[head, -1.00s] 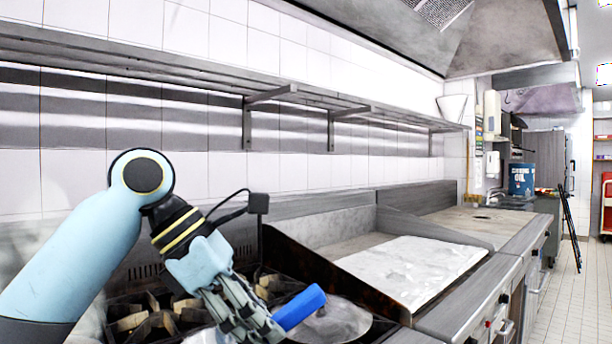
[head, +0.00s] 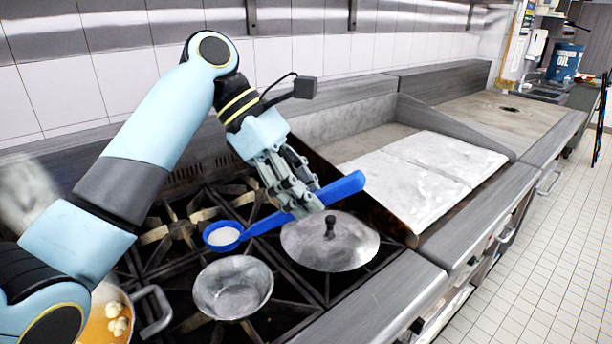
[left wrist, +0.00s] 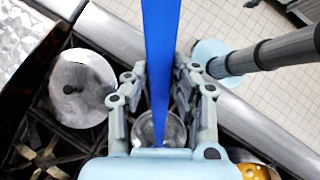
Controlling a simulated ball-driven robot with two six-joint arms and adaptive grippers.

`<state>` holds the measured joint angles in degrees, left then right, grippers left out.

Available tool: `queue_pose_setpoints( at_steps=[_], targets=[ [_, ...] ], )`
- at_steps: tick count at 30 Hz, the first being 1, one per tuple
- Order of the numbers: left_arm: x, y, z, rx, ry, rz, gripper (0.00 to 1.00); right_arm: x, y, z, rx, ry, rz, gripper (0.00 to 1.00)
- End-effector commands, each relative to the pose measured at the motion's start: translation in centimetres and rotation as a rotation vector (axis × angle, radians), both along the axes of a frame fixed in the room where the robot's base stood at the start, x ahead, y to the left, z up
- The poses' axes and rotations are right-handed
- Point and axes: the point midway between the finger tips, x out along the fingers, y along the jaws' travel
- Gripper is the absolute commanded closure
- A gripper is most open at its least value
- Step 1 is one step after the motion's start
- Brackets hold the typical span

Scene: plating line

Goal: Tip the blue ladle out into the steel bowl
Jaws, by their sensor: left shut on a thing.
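The blue ladle (head: 345,187) is held by its handle in my left gripper (head: 300,196), which is shut on it above the stove. Its scoop, at the left end in the head view, has white contents (head: 223,236). The steel bowl (head: 232,287) stands on the stove grate, below and slightly right of the scoop in the picture. In the left wrist view the handle (left wrist: 161,50) runs between the fingers (left wrist: 160,78), and part of the steel bowl (left wrist: 148,130) shows beneath; the scoop is hidden there. My right gripper is not in view.
A steel lid with a knob (head: 318,250) lies right of the bowl, below the handle. A pot of orange food with pale pieces (head: 100,318) stands at the lower left, its handle (head: 152,312) toward the bowl. A griddle (head: 420,172) lies to the right.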

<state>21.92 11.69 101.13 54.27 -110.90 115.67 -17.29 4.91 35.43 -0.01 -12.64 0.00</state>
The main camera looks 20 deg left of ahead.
Motion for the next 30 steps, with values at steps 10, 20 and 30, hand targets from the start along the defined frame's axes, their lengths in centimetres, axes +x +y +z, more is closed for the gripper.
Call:
queue_pose_setpoints(
  at_steps=[10, 20, 30],
  targets=[
    [-1.2, -0.1, -2.5, 0.009, -0.074, 0.0, 1.0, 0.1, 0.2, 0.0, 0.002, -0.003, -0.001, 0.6],
    [-3.8, -0.3, -3.4, 0.03, -0.29, 0.0, 1.0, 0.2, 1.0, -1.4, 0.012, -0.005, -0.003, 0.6],
    [-5.0, -0.4, -3.6, 0.042, -0.404, 0.0, 1.0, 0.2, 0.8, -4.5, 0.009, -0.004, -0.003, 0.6]
  ],
)
